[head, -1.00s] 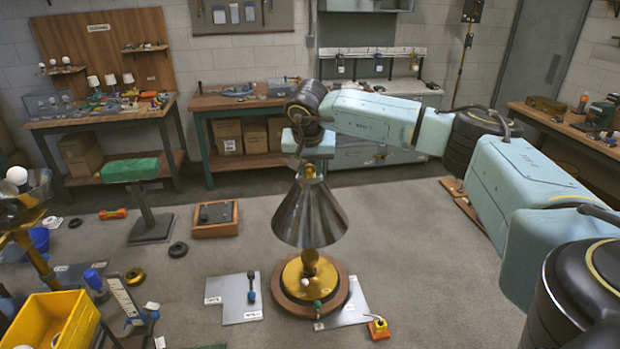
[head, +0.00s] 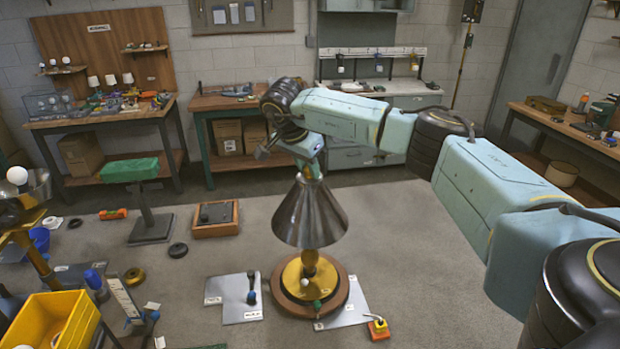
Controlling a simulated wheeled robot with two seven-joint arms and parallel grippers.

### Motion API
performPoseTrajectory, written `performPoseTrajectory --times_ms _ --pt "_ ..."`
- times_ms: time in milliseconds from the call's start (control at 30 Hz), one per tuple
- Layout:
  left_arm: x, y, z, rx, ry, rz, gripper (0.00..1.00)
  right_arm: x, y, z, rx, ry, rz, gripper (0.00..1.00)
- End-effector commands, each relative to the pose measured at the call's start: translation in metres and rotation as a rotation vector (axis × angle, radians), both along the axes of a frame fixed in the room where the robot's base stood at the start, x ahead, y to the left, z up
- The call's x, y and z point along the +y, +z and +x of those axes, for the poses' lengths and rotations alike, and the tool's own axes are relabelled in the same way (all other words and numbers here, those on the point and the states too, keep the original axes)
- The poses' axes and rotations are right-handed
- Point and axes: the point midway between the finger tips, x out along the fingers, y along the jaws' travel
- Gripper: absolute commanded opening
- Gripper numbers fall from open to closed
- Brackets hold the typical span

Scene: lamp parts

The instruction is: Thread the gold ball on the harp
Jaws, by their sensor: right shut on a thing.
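The lamp stands upright on a round wooden and brass base (head: 310,285), with a grey metal cone shade (head: 309,215) on its stem. My right gripper (head: 309,167) is directly above the shade's top. It is shut on a small gold piece, apparently the gold ball (head: 308,173), at the top of the lamp. The gripper and shade hide most of it, and I cannot tell whether it is engaged on the thread. The harp is hidden by the shade. My left gripper is not in view.
Grey plates (head: 233,298) lie on the floor beside the base. A yellow bin (head: 50,325) and another brass lamp are at the left. A wooden tray (head: 214,218) lies behind left.

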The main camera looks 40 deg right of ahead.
Motion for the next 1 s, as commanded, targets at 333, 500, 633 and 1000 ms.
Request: performPoseTrajectory --times_ms 333,500,633,1000 --pt "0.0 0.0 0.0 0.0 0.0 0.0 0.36 0.0 0.0 0.003 0.0 -0.385 0.001 0.39" --pt "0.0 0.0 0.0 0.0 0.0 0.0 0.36 0.0 0.0 0.003 0.0 -0.383 0.001 0.52" --pt "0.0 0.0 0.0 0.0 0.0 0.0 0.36 0.0 0.0 0.003 0.001 -0.382 0.001 0.52" --pt "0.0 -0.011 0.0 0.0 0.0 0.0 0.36 0.015 0.036 0.008 -0.006 -0.379 0.002 0.52"
